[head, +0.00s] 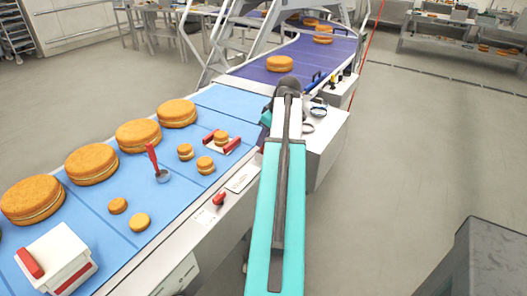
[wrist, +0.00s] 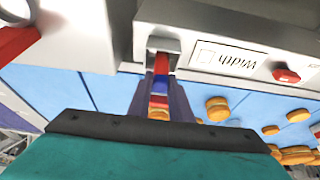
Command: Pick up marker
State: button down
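In the wrist view, my gripper (wrist: 160,75) has two dark fingers standing apart, near a grey slot at the edge of a light machine housing. A narrow red and blue thing (wrist: 160,84) shows between the fingers; it may be the marker, but I cannot tell, and no grip on it is visible. In the head view, my teal arm reaches forward over the conveyor's right side, and my gripper's fingertips are hidden behind it. Small dark and blue upright items (head: 346,71) stand on the white side box beyond the arm; they are too small to identify.
The blue conveyor (head: 110,205) carries large round cakes (head: 92,164), several small ones and a red-handled scoop (head: 155,162). A white box (head: 58,262) with a red part stands front left. A purple conveyor (head: 310,62) runs behind. The floor at right is mostly open.

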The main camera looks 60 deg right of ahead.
jog(key=shift+r, duration=0.1)
dwell(0.3)
jog(key=shift+r+b, duration=1.05)
jog(key=shift+r, duration=3.85)
